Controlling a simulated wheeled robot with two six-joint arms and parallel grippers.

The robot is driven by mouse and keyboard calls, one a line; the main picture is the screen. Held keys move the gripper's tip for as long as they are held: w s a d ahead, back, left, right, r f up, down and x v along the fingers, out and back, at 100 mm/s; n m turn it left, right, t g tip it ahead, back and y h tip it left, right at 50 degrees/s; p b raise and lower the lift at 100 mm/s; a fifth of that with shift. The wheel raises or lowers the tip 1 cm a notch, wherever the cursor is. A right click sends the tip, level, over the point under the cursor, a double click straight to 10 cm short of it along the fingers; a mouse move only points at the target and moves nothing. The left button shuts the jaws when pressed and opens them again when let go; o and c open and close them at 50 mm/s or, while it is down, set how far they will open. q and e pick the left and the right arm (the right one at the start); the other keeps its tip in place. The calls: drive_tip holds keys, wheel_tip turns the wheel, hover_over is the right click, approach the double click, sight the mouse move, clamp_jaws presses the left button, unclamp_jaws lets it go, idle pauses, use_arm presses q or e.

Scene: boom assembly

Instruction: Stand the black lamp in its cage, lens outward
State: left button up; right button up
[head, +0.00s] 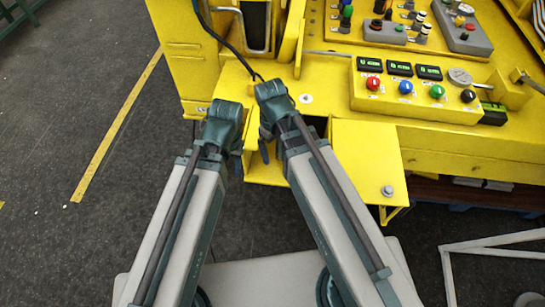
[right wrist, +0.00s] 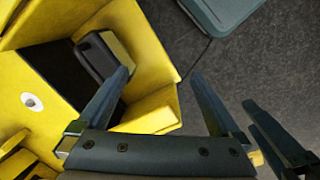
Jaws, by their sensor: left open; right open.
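In the right wrist view, a black block-shaped body with a pale yellowish face, seemingly the lamp (right wrist: 97,57), sits inside a yellow-walled holder (right wrist: 150,45). I cannot tell clearly which way its lens faces. My right gripper (right wrist: 165,85) is open, its left finger overlapping the lamp's lower edge in the picture; I cannot tell whether they touch. In the head view my right gripper (head: 266,148) is at the yellow machine's front edge, mostly hidden by its arm. My left gripper (head: 238,165) is close beside it, open, with nothing visible in it.
A black panel with a grey bent bar (head: 252,48) and a hanging black cable (head: 232,48) are above the grippers. A control box (head: 415,90) with coloured knobs and a yellow ledge (head: 365,160) lie to the right. Open dark floor (head: 60,110) lies left.

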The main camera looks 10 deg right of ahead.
drive_tip(key=s+m, duration=0.1)
drive_tip(key=s+a+m, duration=0.1)
drive_tip(key=s, duration=0.1)
drive_tip(key=s+a+m, duration=0.1)
drive_tip(key=shift+s+a+m, duration=0.25)
drive_tip(key=shift+s+m, duration=0.15)
